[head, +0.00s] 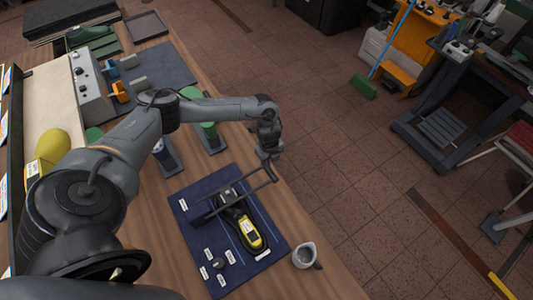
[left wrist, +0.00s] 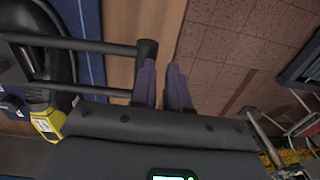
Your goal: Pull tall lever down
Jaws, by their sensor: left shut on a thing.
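The tall lever (head: 250,189) is a dark frame of two long thin bars joined by a crossbar at its far end. It rises at a slant from a small dark-and-grey fixture on the blue mat (head: 188,188). My left gripper (head: 269,163) is at the lever's outer end, shut on the lever. In the left wrist view, the bars (left wrist: 105,46) come in from the left and the fingers (left wrist: 161,88) are close together at the crossbar, partly hiding it. My right gripper is not in view.
A grey mug (head: 304,256) stands near the bench edge, right of the mat. Small white labels and a dark knob (head: 218,263) are on the mat.

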